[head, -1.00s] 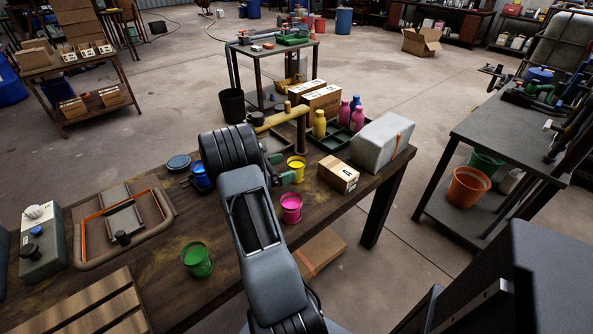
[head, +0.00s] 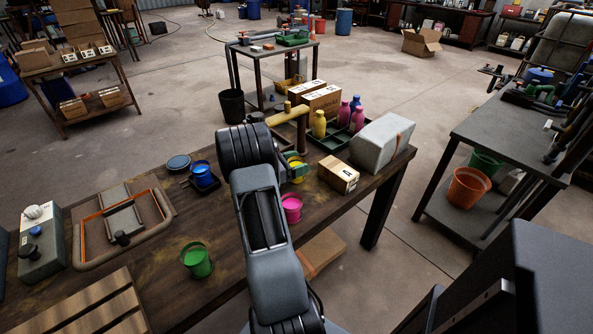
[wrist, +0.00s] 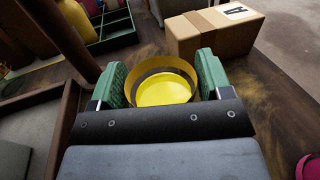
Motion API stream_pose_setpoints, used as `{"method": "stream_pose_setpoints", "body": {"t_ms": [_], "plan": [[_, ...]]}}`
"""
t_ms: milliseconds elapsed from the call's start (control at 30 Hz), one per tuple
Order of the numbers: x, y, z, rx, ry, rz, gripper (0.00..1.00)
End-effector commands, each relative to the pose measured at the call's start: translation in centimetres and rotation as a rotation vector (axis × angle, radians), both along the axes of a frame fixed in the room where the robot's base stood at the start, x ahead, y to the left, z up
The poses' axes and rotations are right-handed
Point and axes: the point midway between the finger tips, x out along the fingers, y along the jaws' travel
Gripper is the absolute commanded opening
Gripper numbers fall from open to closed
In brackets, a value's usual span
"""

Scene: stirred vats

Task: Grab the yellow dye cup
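The yellow dye cup (wrist: 162,92) sits upright on the workbench, with bright yellow dye inside. My gripper (wrist: 163,76) is around it, with one green finger at each side of the cup. The fingers are spread wide and very close to the cup's sides; I see no clear grip on it. In the head view, the yellow cup (head: 296,175) is partly hidden by my gripper (head: 288,166).
A pink cup (head: 292,209) stands just nearer than the yellow one. A small carton (head: 338,174) stands to its right. A yellow-armed post (head: 302,132) rises behind. A green cup (head: 197,262) and a blue cup (head: 202,174) stand to the left.

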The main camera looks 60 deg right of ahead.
Motion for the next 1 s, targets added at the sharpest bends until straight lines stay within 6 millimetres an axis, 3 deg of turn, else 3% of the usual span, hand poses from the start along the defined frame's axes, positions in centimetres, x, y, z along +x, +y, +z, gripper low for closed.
{"method": "stream_pose_setpoints", "body": {"t_ms": [367,733,933,1000], "plan": [[0.0,0.0,0.0,-0.001,0.001,0.000,0.36],[0.0,0.0,0.8,-0.002,-0.001,0.000,0.36],[0.0,0.0,3.5,-0.003,-0.003,0.000,0.36],[-0.7,0.9,4.7,-0.002,-0.002,0.000,0.36]]}}
